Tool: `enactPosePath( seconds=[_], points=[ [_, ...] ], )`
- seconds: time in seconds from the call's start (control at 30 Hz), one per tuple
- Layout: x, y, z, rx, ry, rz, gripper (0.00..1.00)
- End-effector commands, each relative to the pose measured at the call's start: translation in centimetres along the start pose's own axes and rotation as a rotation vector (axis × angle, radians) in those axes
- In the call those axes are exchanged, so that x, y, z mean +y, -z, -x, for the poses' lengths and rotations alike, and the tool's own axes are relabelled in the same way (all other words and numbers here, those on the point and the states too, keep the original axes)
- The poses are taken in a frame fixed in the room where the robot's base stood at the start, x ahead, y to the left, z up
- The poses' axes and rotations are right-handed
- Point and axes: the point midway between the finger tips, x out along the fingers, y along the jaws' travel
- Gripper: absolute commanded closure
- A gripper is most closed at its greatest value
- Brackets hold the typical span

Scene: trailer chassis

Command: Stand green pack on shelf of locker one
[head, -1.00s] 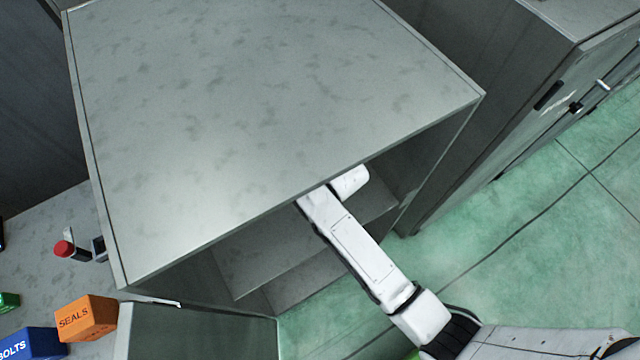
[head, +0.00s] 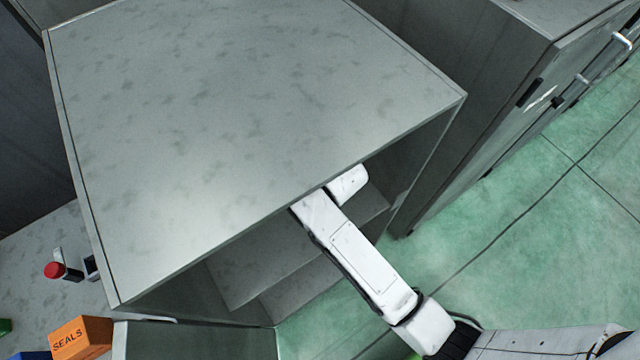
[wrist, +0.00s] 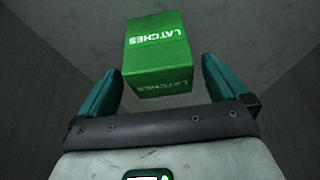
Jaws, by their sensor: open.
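The green pack (wrist: 158,50), lettered LATCHES, stands on a grey surface inside the locker in the wrist view. My gripper (wrist: 160,80) is open, its two teal fingers spread to either side of the pack's near end. I see gaps between the fingers and the pack, and it looks free of them. In the head view my white arm reaches through the open front of the grey locker (head: 250,130). Its shelf (head: 275,262) shows below the top. The gripper and the pack are hidden under the locker top there.
The locker's open door (head: 200,340) stands at the lower left. An orange SEALS box (head: 80,338) and a red-capped item (head: 55,270) are on a grey surface at left. Another closed locker (head: 500,100) stands at right. Green floor is clear at lower right.

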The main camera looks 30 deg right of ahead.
Motion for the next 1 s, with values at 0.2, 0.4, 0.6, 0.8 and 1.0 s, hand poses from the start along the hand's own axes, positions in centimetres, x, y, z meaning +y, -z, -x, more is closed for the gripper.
enactPosePath(
  seconds=[0.2, 0.4, 0.6, 0.8, 1.0],
  points=[
    [0.0, 0.0, 4.5, 0.003, 0.001, 0.0, 0.0],
    [0.0, 0.0, 6.8, 0.001, 0.001, 0.0, 0.0],
    [0.0, 0.0, 7.5, 0.0, 0.0, 0.0, 0.0],
    [0.5, -2.0, 7.4, -0.032, 0.005, -0.01, 0.0],
    [3.9, -11.3, 8.5, -0.178, 0.005, -0.041, 0.0]
  ],
)
